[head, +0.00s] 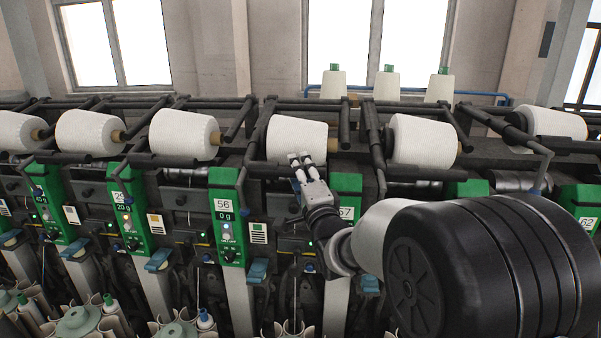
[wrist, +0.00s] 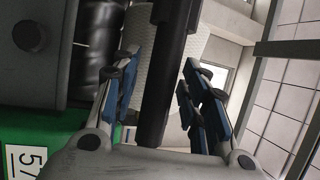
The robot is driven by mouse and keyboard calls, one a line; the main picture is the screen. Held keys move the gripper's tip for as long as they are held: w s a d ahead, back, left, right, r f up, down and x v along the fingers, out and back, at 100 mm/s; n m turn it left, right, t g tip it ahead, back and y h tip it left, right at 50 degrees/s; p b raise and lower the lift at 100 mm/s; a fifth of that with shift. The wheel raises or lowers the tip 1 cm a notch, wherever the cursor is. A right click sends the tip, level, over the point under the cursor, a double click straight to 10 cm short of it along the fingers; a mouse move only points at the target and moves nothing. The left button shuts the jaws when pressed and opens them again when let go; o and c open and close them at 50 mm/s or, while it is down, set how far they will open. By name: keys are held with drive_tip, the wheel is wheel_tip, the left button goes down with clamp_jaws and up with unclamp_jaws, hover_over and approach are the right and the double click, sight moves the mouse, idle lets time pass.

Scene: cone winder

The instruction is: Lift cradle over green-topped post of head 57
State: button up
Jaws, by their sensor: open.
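The green-topped post of head 57 (head: 346,184) stands right of my gripper in the head view, partly hidden by my arm. Its green face and number label (wrist: 28,158) show at the lower left in the wrist view. A white yarn cone (head: 297,136) sits in the winder above and left of the post. My gripper (head: 301,159) is in front of that cone's lower edge. In the wrist view, my gripper (wrist: 158,78) is open, with a dark bar (wrist: 160,95), apparently of the cradle, between its fingers. I cannot tell whether the fingers touch it.
The head 56 post (head: 225,215) stands to the left. More white cones sit along the row, one (head: 424,141) just to the right. Dark frame bars run between them. Several cones stand on the ledge behind. Blue-tipped parts and tubes lie below.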

clamp_jaws()
idle(0.3)
idle(0.3)
